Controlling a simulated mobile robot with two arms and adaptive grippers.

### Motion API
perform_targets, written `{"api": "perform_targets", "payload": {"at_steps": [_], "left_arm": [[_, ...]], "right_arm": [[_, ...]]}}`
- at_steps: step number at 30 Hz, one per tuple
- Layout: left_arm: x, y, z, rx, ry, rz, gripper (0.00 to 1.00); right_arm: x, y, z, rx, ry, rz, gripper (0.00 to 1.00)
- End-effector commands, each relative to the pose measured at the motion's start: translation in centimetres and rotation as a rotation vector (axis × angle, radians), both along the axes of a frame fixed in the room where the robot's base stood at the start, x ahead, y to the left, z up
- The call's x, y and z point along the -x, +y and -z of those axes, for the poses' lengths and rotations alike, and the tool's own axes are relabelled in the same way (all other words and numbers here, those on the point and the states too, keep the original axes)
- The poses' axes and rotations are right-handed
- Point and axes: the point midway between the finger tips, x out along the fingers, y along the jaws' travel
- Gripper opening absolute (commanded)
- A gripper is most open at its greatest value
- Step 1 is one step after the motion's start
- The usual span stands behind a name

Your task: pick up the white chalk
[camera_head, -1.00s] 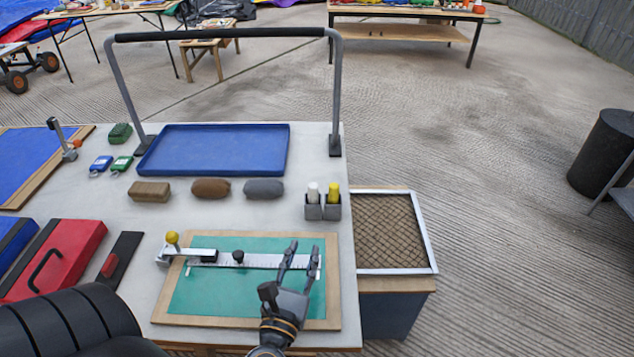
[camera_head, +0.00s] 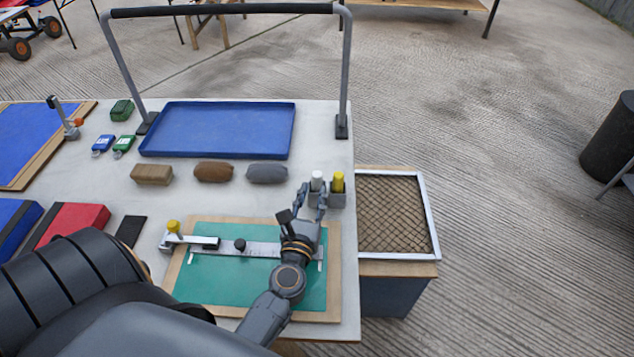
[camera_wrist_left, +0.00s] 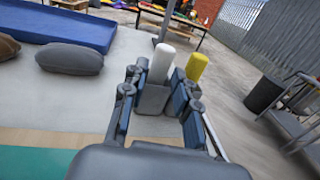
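The white chalk (camera_head: 317,180) stands upright in a grey holder (camera_head: 338,201) near the table's right edge, beside a yellow chalk (camera_head: 338,182). My left gripper (camera_head: 312,192) is open just in front of the holder. In the left wrist view the white chalk (camera_wrist_left: 161,62) appears between the two fingers of my left gripper (camera_wrist_left: 157,77), with its top above the fingertips. The yellow chalk (camera_wrist_left: 196,67) is outside the right finger. Whether the fingers touch the holder I cannot tell. My right gripper is not in view.
Below the gripper lies a green cutting board (camera_head: 215,290) with a metal ruler arm. Grey (camera_head: 267,174) and brown (camera_head: 213,172) blocks lie left of the holder. A blue tray (camera_head: 217,130) and a tall grey frame (camera_head: 345,75) stand behind. A mesh-topped box (camera_head: 392,215) is at the right.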

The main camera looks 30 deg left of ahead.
Motion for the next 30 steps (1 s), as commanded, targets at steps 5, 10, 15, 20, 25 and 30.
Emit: {"api": "perform_targets", "payload": {"at_steps": [5, 10, 15, 20, 25, 30], "left_arm": [[-2.5, 0.9, -0.1, -0.003, -0.001, 0.000, 0.29], [-4.2, 1.6, 0.1, 0.000, -0.001, 0.000, 0.29], [-4.5, 1.7, 0.1, 0.000, -0.001, 0.000, 0.29], [-4.5, 1.7, 0.2, 0.000, 0.000, 0.000, 0.19], [-4.5, 1.7, 0.1, 0.000, -0.001, 0.000, 0.00], [-4.5, 1.7, 0.1, 0.000, 0.000, 0.000, 0.00]], "right_arm": [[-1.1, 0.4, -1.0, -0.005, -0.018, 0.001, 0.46], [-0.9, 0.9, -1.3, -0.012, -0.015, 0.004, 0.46], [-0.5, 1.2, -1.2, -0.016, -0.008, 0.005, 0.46], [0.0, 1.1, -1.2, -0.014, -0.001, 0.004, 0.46], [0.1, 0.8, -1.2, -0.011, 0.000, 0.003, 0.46], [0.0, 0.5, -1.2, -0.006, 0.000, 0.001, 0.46]]}}
